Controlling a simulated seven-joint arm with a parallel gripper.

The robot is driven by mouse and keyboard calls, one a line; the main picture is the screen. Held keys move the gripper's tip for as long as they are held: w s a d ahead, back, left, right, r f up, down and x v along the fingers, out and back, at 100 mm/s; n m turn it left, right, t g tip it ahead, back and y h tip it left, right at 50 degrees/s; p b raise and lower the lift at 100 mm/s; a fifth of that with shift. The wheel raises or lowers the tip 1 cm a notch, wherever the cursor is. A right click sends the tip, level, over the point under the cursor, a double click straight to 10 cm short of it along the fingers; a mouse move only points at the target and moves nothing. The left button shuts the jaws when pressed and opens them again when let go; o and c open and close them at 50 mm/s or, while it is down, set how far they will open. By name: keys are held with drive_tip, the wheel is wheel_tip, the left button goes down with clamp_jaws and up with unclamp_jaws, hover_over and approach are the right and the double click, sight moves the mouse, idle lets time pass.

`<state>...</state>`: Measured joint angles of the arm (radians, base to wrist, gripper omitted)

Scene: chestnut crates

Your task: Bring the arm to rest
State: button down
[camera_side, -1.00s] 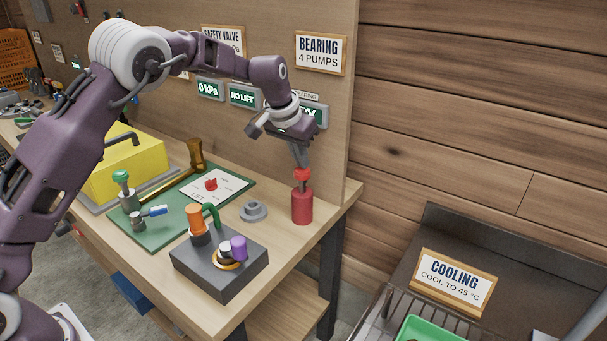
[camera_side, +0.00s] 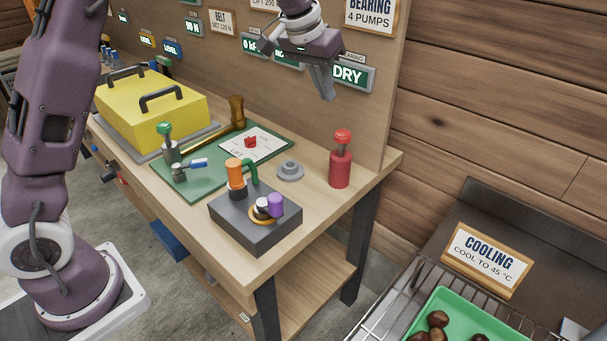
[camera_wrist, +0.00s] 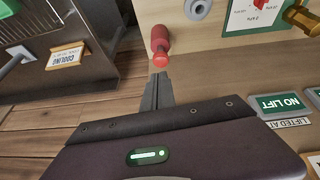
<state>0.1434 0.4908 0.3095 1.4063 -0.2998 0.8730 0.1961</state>
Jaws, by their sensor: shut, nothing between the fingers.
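My gripper (camera_side: 326,85) is shut and empty. In the side view it hangs in the air above the back right part of the workbench, in front of the back panel. The red pump bottle (camera_side: 340,168) stands upright on the bench below it, with clear space between them. In the wrist view my shut fingers (camera_wrist: 157,92) point towards the red pump bottle (camera_wrist: 160,40). Nothing hides the fingertips in the side view.
The bench (camera_side: 205,215) holds a dark block with coloured knobs (camera_side: 250,228), a grey flanged disc (camera_side: 290,171), a green mat (camera_side: 190,187) and a yellow lidded box (camera_side: 180,110). Display panels, one reading DRY (camera_side: 350,74), line the back panel. A green tray (camera_side: 470,310) of chestnuts sits lower right.

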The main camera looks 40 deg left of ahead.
drive_tip(key=s+r, duration=0.3)
drive_tip(key=s, duration=0.4)
drive_tip(key=s+r, duration=0.4)
drive_tip(key=s, duration=0.3)
drive_tip(key=s+f, duration=0.3)
drive_tip(key=s, duration=0.9)
drive_tip(key=s+d+f, duration=0.1)
drive_tip(key=s+f, duration=0.2)
drive_tip(key=s, duration=0.8)
drive_tip(key=shift+s+m+t+y, duration=0.3)
drive_tip(key=shift+s+t, duration=0.05)
drive_tip(key=shift+t, duration=0.05)
